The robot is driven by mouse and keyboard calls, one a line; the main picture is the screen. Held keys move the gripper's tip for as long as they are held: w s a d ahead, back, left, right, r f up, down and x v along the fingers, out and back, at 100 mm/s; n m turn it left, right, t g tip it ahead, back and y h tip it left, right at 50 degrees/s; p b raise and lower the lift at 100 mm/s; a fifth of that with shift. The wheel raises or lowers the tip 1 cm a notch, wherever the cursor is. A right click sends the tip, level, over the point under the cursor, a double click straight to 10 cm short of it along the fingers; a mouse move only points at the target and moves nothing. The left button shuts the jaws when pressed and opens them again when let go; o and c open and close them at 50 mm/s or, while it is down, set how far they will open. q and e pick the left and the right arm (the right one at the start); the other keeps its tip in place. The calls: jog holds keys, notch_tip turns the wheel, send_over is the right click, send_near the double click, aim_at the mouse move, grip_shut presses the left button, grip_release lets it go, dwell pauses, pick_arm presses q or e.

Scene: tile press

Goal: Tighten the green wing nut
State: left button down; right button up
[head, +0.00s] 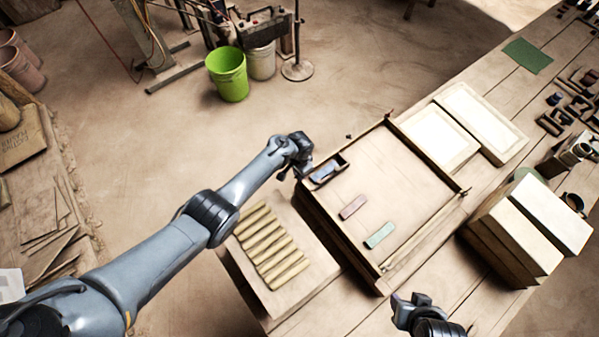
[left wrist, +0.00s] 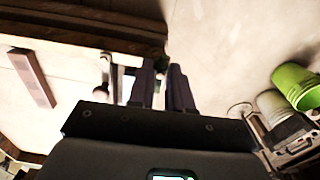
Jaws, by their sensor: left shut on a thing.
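My left gripper (head: 300,165) is at the left corner of a large shallow wooden tray (head: 412,192), beside a small dark frame (head: 341,160) with a blue tile (head: 324,172) in it. In the left wrist view its dark fingers (left wrist: 162,80) are close together on a small thing that they mostly hide. A pale knob-like part (left wrist: 105,68) is just left of the fingers.
A mauve tile (head: 353,206) and a green tile (head: 379,235) lie in the tray. A board (head: 305,284) with several tan bars stands left of it. White-topped boxes (head: 440,140) and stacked blocks (head: 515,238) are to the right. A green bucket (head: 228,76) is on the floor.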

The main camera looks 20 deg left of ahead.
dwell(0.4)
pick_arm(q)
jog(key=c, duration=1)
grip_release()
jog(key=shift+c, duration=0.2)
jog(key=shift+r, duration=0.25)
notch_tip(320, 180, up, 10)
jog(key=p, duration=0.3)
jog(key=shift+r+p, duration=0.15)
jog(key=shift+p, duration=0.25)
